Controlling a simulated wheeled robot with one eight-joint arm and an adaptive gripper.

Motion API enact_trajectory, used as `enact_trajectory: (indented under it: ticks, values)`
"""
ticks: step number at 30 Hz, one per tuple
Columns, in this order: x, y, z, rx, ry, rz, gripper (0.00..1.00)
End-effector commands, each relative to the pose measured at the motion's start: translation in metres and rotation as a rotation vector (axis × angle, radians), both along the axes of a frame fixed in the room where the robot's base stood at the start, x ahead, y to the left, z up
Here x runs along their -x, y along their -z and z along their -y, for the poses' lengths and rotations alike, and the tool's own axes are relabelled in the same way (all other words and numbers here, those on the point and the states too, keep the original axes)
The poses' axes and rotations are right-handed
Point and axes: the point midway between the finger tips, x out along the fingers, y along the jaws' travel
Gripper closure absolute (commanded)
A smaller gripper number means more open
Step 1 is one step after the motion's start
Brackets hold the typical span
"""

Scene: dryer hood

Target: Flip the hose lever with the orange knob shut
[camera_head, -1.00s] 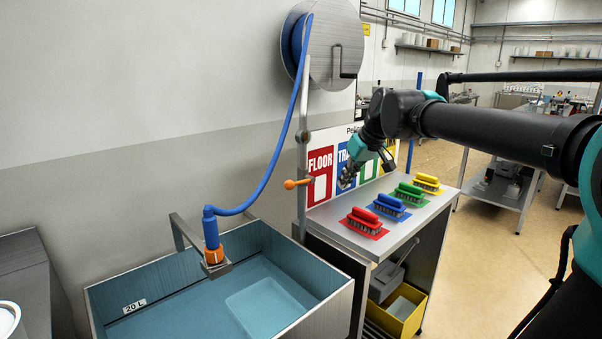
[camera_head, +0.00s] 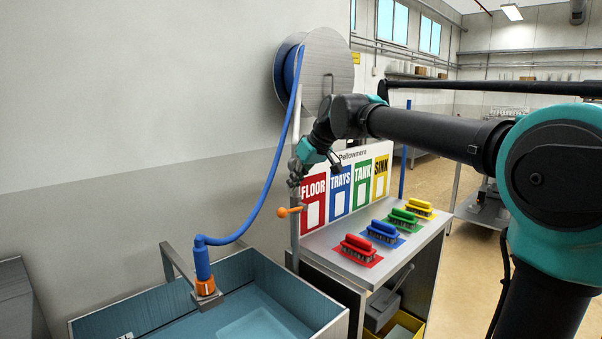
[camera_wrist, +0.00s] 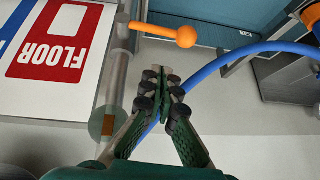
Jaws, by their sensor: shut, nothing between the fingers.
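The hose lever with the orange knob (camera_head: 283,212) sticks out to the left from the vertical metal pipe (camera_head: 296,230). In the wrist view the orange lever (camera_wrist: 165,31) lies sideways from the pipe (camera_wrist: 117,85), knob end to the right. My gripper (camera_head: 296,178) is just above the lever, close to the pipe. In the wrist view my gripper (camera_wrist: 165,78) has its fingertips together, empty, a small gap short of the lever and beside the pipe. The blue hose (camera_head: 268,185) hangs from the reel (camera_head: 325,72) to an orange-collared nozzle (camera_head: 205,285).
A blue-lined sink (camera_head: 110,325) stands below at the left. A bench (camera_head: 335,262) at the right holds red, blue, green and yellow brushes (camera_head: 383,231). A sign board (camera_head: 313,198) stands behind it. In the wrist view the hose (camera_wrist: 225,73) passes close to my fingers.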

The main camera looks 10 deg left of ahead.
Motion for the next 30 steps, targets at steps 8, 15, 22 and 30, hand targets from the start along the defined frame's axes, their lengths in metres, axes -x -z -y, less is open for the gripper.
enact_trajectory:
  ticks: [8, 15, 22, 30]
  values:
    - [0.003, 0.038, -0.002, 0.000, 0.001, 0.000, 1.00]
    - [0.005, 0.048, -0.001, 0.000, 0.001, 0.000, 1.00]
    - [0.005, 0.048, -0.001, 0.000, 0.001, 0.000, 1.00]
    - [0.010, 0.064, -0.003, 0.001, 0.000, -0.001, 1.00]
